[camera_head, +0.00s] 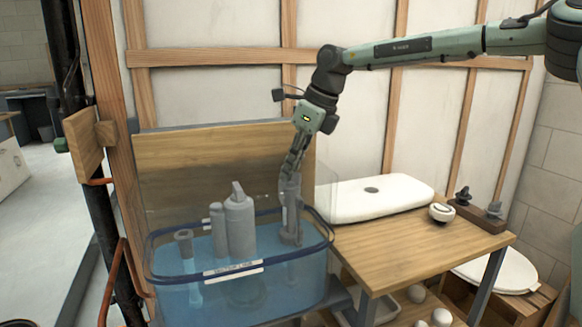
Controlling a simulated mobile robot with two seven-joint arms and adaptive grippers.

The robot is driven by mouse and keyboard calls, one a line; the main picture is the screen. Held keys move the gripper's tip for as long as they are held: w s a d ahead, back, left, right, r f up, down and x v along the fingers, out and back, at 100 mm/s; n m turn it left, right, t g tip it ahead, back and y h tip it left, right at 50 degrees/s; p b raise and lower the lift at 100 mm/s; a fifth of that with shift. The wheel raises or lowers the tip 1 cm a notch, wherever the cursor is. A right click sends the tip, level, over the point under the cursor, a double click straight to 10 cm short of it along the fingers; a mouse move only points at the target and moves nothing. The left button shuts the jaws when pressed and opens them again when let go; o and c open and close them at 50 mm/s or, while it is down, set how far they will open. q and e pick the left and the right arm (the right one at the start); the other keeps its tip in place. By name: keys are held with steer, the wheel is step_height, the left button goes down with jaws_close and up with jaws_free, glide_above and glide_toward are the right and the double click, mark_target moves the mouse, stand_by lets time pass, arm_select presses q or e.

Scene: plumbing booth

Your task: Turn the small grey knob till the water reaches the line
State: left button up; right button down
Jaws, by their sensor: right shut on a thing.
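A clear tank (178,300) holds blue water (265,300), with a dark blue line (168,234) running around its walls. The water surface looks close to the line, but I cannot tell the exact gap. A grey valve column (290,215) stands upright at the tank's right side. My right gripper (291,172) comes down from above and is shut at the column's top. The small grey knob is hard to make out there, largely covered by the fingers. My left gripper is out of view.
A grey cylinder unit (239,225) and a thinner grey tube (184,245) stand in the tank. A wooden board (215,150) rises behind it. A wooden table (420,245) at right carries a white lid (375,198) and small fittings (464,196).

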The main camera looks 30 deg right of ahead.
steer(key=c, duration=1.6)
jaws_free()
steer(key=shift+s+f, duration=0.15)
steer(key=shift+f, duration=0.1)
steer(key=v, duration=1.2)
steer(key=shift+r, duration=0.1)
